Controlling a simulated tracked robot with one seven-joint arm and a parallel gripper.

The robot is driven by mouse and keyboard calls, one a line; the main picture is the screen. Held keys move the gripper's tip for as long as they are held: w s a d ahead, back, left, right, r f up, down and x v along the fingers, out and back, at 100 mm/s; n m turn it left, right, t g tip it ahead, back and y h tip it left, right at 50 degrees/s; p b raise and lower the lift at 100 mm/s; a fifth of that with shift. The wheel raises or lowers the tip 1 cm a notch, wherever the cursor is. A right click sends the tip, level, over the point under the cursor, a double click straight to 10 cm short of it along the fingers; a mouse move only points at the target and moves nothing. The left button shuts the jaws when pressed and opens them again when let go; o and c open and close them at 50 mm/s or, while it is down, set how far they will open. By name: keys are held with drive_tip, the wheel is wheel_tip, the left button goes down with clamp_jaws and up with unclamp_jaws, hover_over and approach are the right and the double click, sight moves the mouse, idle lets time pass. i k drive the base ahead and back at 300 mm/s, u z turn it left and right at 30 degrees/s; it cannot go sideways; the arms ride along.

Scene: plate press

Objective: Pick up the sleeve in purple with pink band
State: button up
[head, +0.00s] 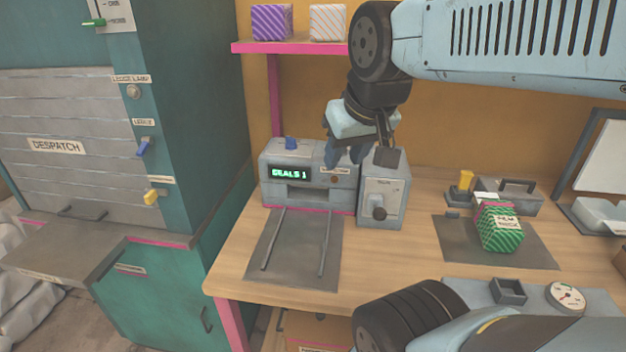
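A purple block with pale diagonal stripes (271,21) sits on the pink-edged shelf at the upper left of the back wall. It is the only purple thing I can make out, and no pink band shows clearly on it. My gripper (346,157) hangs from my arm, pointing down over the grey press (280,177), well below and right of the purple block. I cannot tell whether the fingers are apart, and nothing is clearly held between them.
A pale orange-striped block (328,22) sits beside the purple one. A green striped block (501,233) rests on a dark mat (455,243) at right. A grey lever unit (382,190) adjoins the press. A teal despatch cabinet (185,115) stands left. The table front is clear.

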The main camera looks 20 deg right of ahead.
sight(271, 22)
drive_tip(key=z, duration=0.05)
drive_tip(key=k, duration=1.05)
drive_tip(key=u, duration=0.5)
drive_tip(key=i, duration=1.4)
drive_tip(key=z, duration=0.35)
